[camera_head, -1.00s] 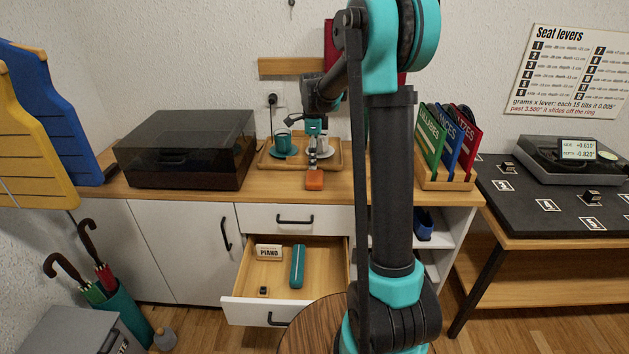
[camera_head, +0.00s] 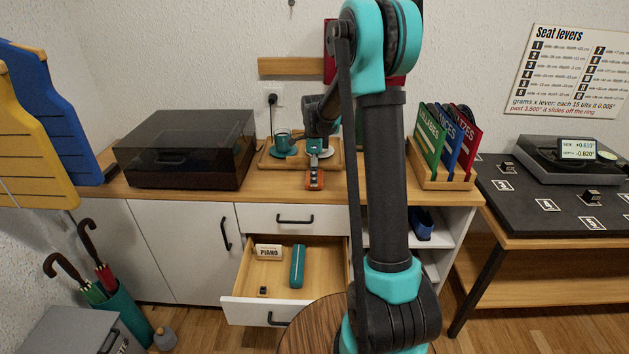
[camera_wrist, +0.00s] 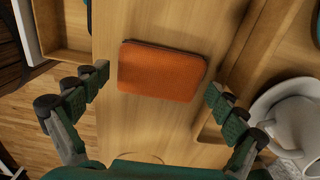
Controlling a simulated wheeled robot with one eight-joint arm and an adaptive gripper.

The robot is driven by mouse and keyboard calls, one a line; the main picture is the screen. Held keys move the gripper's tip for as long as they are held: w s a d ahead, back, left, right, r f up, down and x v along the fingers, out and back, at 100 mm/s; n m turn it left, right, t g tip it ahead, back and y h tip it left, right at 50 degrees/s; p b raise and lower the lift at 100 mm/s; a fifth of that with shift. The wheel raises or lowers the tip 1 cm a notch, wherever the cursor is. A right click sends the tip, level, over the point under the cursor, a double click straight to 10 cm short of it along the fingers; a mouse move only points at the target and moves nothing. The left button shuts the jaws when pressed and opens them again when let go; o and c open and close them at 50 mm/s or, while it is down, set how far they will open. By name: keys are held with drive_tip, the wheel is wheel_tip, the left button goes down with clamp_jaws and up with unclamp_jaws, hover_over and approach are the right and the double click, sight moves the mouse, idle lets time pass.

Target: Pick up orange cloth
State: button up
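The orange cloth (camera_wrist: 160,72) is a small folded rectangle lying flat on the wooden cabinet top (camera_head: 260,188), near its front edge. In the head view the cloth (camera_head: 314,184) is partly covered by my gripper (camera_head: 314,172). In the wrist view my gripper (camera_wrist: 156,106) is open and empty, with its green and black fingers spread wide on either side of the cloth. The fingers appear apart from the cloth. How high they are above it is hard to tell.
Behind the cloth is a wooden tray (camera_head: 270,165) with a teal cup (camera_head: 282,143) and a white cup (camera_wrist: 294,124), close to the right finger. A dark-lidded box (camera_head: 185,150) stands left, a songbook rack (camera_head: 445,180) right. An open drawer (camera_head: 281,283) lies below.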

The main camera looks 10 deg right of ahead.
drive_tip(key=c, duration=0.7)
drive_tip(key=shift+c, duration=0.2)
